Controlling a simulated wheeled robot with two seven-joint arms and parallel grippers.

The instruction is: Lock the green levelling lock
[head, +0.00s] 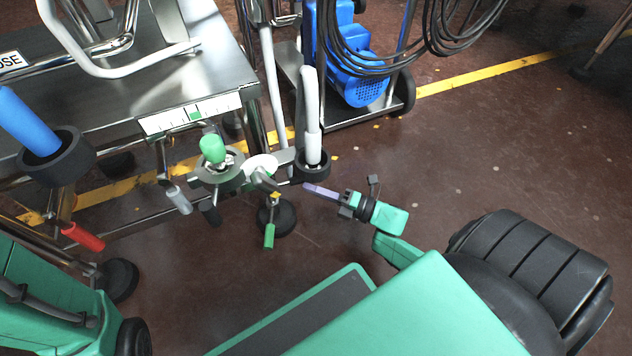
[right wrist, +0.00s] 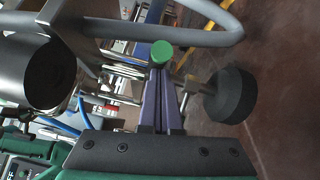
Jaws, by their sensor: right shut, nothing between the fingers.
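The green levelling lock (head: 269,235) is a short lever with a green grip. It hangs low beside a black round foot (head: 284,216) under the machine frame in the head view. In the right wrist view a round green grip end (right wrist: 162,53) shows just beyond the fingertips, with the black foot (right wrist: 232,95) to its right. My right gripper (head: 307,187) is shut and empty, its purple fingers pointing left toward the frame, right of the lock. The fingers also show in the right wrist view (right wrist: 160,75); whether they touch the grip I cannot tell. My left gripper is not in view.
A red lever (head: 83,236) sits farther left on the frame. A green knob (head: 212,149) and a white roll (head: 311,110) stand above and near the lock. A blue machine (head: 350,65) on a wheeled cart is behind.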

